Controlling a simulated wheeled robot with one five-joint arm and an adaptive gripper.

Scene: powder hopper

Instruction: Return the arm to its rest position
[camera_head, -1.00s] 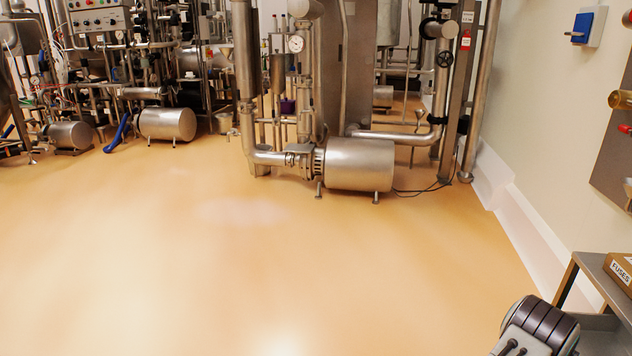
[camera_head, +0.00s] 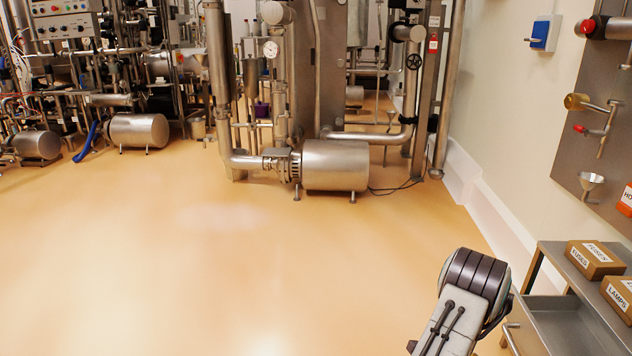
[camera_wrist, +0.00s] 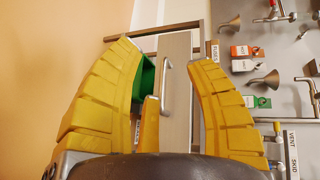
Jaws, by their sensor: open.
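My arm (camera_head: 462,305) shows at the lower right of the head view, its dark ribbed joint raised in front of the metal cart. The fingertips are outside the head view. In the wrist view my gripper (camera_wrist: 165,55) has its yellow fingers spread wide apart, with nothing held between them. Beyond the fingers are a pale panel with a metal handle (camera_wrist: 168,85) and a green item (camera_wrist: 144,80) partly hidden by the left finger.
A metal cart (camera_head: 560,310) with a FUSES box (camera_head: 594,258) and a LAMPS box (camera_head: 620,295) stands at the right. Process machinery (camera_head: 335,165) stands at the back. The orange floor (camera_head: 220,260) is clear.

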